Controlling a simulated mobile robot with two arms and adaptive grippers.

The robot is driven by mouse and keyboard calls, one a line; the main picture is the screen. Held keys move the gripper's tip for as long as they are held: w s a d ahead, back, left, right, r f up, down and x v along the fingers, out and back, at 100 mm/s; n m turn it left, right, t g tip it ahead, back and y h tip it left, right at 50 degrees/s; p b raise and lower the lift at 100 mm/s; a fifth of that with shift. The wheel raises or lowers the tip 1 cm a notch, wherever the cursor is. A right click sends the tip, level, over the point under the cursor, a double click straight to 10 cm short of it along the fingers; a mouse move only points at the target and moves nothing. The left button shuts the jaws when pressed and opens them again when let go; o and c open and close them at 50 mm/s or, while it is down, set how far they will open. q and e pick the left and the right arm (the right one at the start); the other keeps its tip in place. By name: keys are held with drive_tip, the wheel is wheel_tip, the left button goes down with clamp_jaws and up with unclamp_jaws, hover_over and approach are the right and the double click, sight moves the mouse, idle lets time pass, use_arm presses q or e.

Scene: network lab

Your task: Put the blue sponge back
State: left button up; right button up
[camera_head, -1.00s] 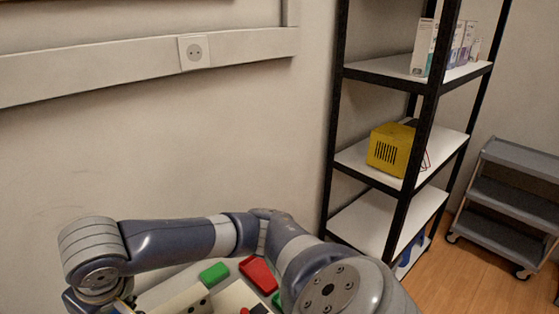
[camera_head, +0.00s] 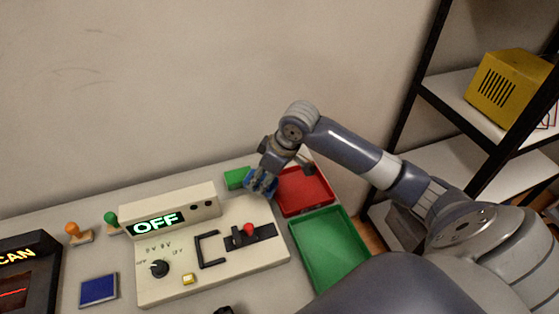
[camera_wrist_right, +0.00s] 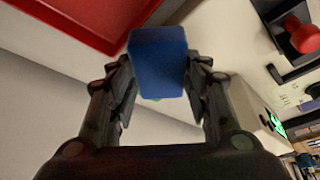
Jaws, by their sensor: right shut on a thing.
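The blue sponge (camera_wrist_right: 158,62) is between the fingers of my right gripper (camera_wrist_right: 160,95) in the right wrist view, with a finger on each side. In the head view my right gripper (camera_head: 262,184) is shut on it, just left of the red tray (camera_head: 311,204) and behind the control box. Only a little blue of the sponge shows there between the fingers. A green block (camera_head: 237,178) lies on the table just left of this gripper. I cannot tell whether the sponge touches the table. My left gripper is not clearly in view.
A green tray (camera_head: 330,250) lies in front of the red tray. The control box (camera_head: 225,262) with the OFF display fills the middle. A blue square pad (camera_head: 98,290) lies at the left. A black shelf rack (camera_head: 460,87) stands at the right; the wall is close behind.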

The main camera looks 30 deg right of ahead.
drive_tip(key=w+d, duration=0.6)
drive_tip(key=d, duration=0.1)
drive_tip(key=w+d+f+p, duration=0.1)
drive_tip(key=w+d, duration=0.2)
drive_tip(key=d, duration=0.1)
drive_tip(key=shift+d+f, duration=0.1)
drive_tip(key=shift+d, duration=0.1)
drive_tip(key=shift+w+d+f, duration=0.1)
drive_tip(key=shift+w+d, duration=0.05)
drive_tip(key=shift+d, duration=0.1)
drive_tip(key=shift+f, duration=0.3)
wheel_tip(320, 180, down, 2)
drive_tip(key=shift+f+p, duration=0.1)
drive_tip(key=shift+p, duration=0.25)
use_arm(q)
drive_tip(key=shift+d+r, duration=0.55)
drive_tip(key=shift+r, duration=0.35)
use_arm(e)
drive_tip(key=shift+d+f, duration=0.1)
drive_tip(key=shift+f, duration=0.25)
drive_tip(key=shift+f, duration=0.15)
drive_tip(key=o, duration=0.9)
drive_tip(key=shift+o, duration=0.2)
